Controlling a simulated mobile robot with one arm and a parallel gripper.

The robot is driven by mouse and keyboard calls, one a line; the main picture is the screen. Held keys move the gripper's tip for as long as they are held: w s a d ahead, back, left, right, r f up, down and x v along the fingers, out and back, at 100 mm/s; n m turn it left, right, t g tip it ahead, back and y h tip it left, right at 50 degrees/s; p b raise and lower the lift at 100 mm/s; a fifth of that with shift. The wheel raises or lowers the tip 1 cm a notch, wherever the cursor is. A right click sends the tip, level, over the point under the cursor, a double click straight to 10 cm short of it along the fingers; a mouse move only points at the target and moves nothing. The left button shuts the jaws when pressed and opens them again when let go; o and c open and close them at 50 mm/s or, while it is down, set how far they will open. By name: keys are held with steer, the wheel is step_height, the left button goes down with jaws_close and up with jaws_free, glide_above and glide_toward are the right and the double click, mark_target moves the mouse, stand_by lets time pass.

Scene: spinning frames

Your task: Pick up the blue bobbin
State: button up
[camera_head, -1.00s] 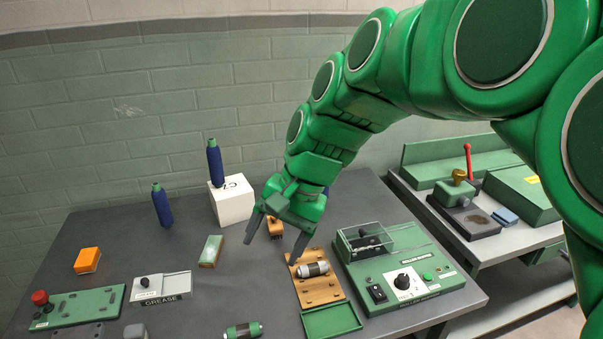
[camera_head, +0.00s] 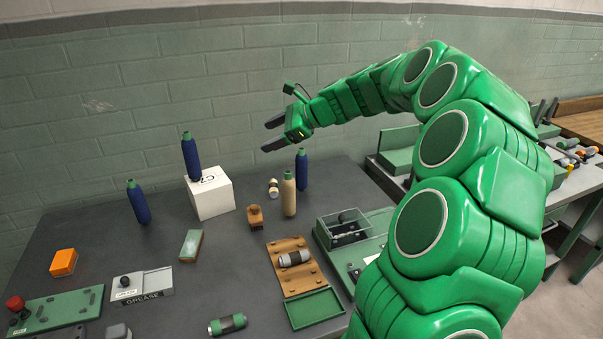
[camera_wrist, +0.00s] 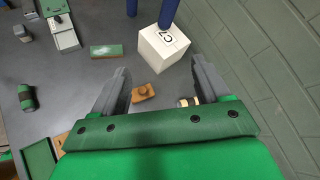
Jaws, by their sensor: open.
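Three blue bobbins with green tips stand upright. One (camera_head: 190,159) is on top of the white cube (camera_head: 212,199); its lower part shows in the wrist view (camera_wrist: 168,12). Another (camera_head: 138,203) stands on the table left of the cube, and its lower end shows in the wrist view (camera_wrist: 131,7). The third (camera_head: 301,170) stands on the table to the right, just behind a cream bobbin (camera_head: 289,195). My gripper (camera_head: 267,137) is open and empty, raised above the table's back part, its fingers pointing left. In the wrist view its fingers (camera_wrist: 158,70) spread toward the cube.
A small brown block (camera_head: 255,217) and a small cream spool (camera_head: 273,188) lie right of the cube. A brown board (camera_head: 297,277), a green tray (camera_head: 316,308) and a green machine (camera_head: 345,230) stand at the front right.

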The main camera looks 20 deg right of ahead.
steer(key=w+d+f+m+t+h, duration=0.1)
steer(key=w+d+f+m+t, duration=0.25)
steer(key=d, duration=0.55)
steer(key=w+d+f+m+t+h, duration=0.1)
steer(key=w+d+f+m, duration=0.1)
steer(key=w+d+m, duration=0.55)
steer(key=n, duration=0.2)
glide_toward(302, 168)
steer(key=w+f, duration=0.2)
steer(key=w, duration=0.2)
steer(key=shift+w+a+f, duration=0.1)
steer(key=shift+a+f, duration=0.15)
steer(key=shift+a, duration=0.1)
steer(key=shift+x, duration=3.6)
steer(key=shift+r, duration=0.1)
steer(key=c, duration=1.1)
